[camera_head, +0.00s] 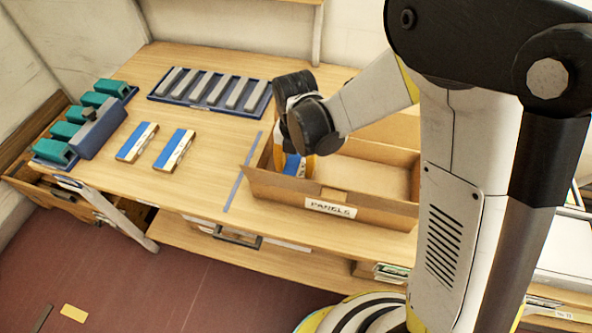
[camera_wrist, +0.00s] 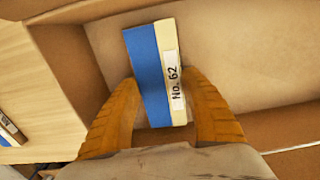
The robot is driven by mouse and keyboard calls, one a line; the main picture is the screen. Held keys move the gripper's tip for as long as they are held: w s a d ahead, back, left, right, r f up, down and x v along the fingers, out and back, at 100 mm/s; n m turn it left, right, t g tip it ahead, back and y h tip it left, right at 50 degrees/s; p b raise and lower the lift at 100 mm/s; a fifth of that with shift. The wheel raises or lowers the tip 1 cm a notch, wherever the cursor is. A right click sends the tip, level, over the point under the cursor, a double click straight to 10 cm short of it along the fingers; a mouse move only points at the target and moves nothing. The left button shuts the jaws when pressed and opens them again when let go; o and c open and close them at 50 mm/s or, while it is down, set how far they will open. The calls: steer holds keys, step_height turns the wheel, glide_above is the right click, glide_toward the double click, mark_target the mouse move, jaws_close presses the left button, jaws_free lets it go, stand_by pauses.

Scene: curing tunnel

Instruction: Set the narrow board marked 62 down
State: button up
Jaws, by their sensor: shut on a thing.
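The narrow board marked 62 (camera_wrist: 150,75) is blue with a cream edge and a white label reading "No. 62". My gripper (camera_wrist: 160,112) has its two orange fingers on either side of the board and is shut on it. In the head view the board (camera_head: 293,165) shows only in part below my gripper (camera_head: 296,160), at the left end of a cardboard box labelled PANELS (camera_head: 330,208). In the wrist view the box floor lies behind the board. I cannot tell whether the board touches the floor.
Two similar blue-and-cream boards (camera_head: 137,142) (camera_head: 174,150) lie on the wooden table (camera_head: 205,140) left of a blue tape line (camera_head: 243,178). A blue rack with grey bars (camera_head: 210,90) stands behind them. Teal blocks (camera_head: 70,131) are at the far left. The box's right part looks empty.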

steer(key=shift+f, duration=0.1)
steer(key=shift+f, duration=0.15)
steer(key=o, duration=1.1)
steer(key=shift+o, duration=0.2)
